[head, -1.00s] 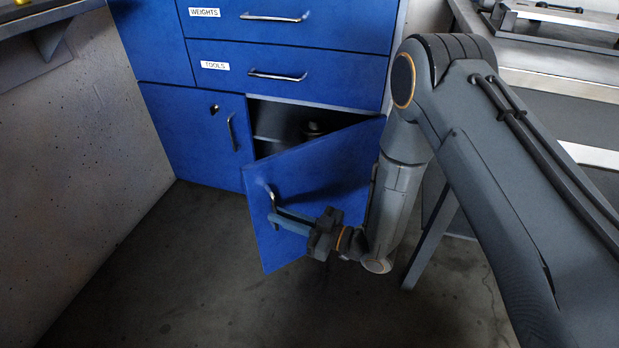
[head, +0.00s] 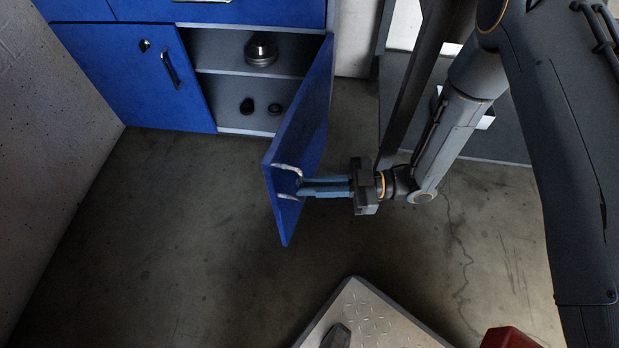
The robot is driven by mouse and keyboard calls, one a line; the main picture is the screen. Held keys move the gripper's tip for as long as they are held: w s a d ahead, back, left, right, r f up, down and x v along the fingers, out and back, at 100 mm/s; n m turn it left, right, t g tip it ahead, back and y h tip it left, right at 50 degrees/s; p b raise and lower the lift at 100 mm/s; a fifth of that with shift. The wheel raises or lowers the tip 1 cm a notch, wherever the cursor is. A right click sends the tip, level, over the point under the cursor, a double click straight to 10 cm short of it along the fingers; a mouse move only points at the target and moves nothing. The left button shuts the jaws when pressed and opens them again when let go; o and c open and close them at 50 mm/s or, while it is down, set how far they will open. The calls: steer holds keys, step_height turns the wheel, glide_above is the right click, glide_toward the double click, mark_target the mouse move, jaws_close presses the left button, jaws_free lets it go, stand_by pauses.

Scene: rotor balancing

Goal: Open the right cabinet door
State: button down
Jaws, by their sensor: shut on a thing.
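The right cabinet door (head: 303,132) is blue and stands swung well out from the cabinet, seen nearly edge-on in the head view. Its metal handle (head: 287,170) is on the outer face near the free edge. My gripper (head: 303,188) comes from the right and is shut on the handle, fingers against the door's outer face. Part of the handle is hidden by the fingers. Inside the open compartment, a dark round metal part (head: 261,51) sits on the shelf, and two small dark parts (head: 247,106) are below it.
The left cabinet door (head: 130,75) is shut. A concrete wall (head: 50,120) stands at the left. A metal plate (head: 370,320) with a dark object on it is at the bottom, beside something red (head: 508,338). The floor (head: 180,230) before the cabinet is clear.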

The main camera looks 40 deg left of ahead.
steer(key=shift+w+a, duration=0.1)
steer(key=shift+w, duration=0.35)
steer(key=c, duration=1.8)
jaws_free()
steer(key=shift+c, duration=0.2)
steer(key=shift+s, duration=0.1)
steer(key=v, duration=0.8)
steer(key=shift+p, duration=0.45)
